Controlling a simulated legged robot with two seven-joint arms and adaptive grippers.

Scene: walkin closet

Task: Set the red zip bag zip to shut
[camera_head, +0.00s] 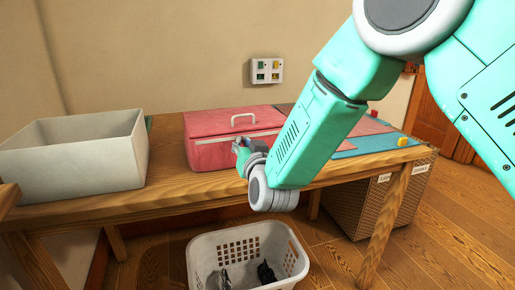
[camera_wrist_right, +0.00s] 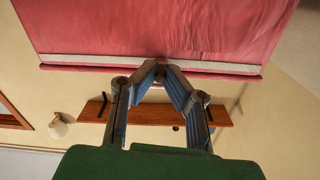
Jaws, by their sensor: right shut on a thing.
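The red zip bag (camera_head: 205,125) is a box-shaped red bag with a white handle on top and a pale zip band along its front. It sits on the wooden table. My right gripper (camera_head: 241,148) is at the bag's front face, at the zip band. In the right wrist view the bag (camera_wrist_right: 160,30) fills the top, with its pale zip band (camera_wrist_right: 90,62) running across. The fingertips of my right gripper (camera_wrist_right: 161,66) are together at that band, shut on the zip pull, which the fingertips mostly hide. My left gripper is not in view.
A white open box (camera_head: 70,165) stands on the table left of the bag. Blue and red mats (camera_head: 375,143) lie to the right. A white basket (camera_head: 240,245) with dark items is on the floor below. A wicker hamper (camera_head: 370,205) stands under the table's right end.

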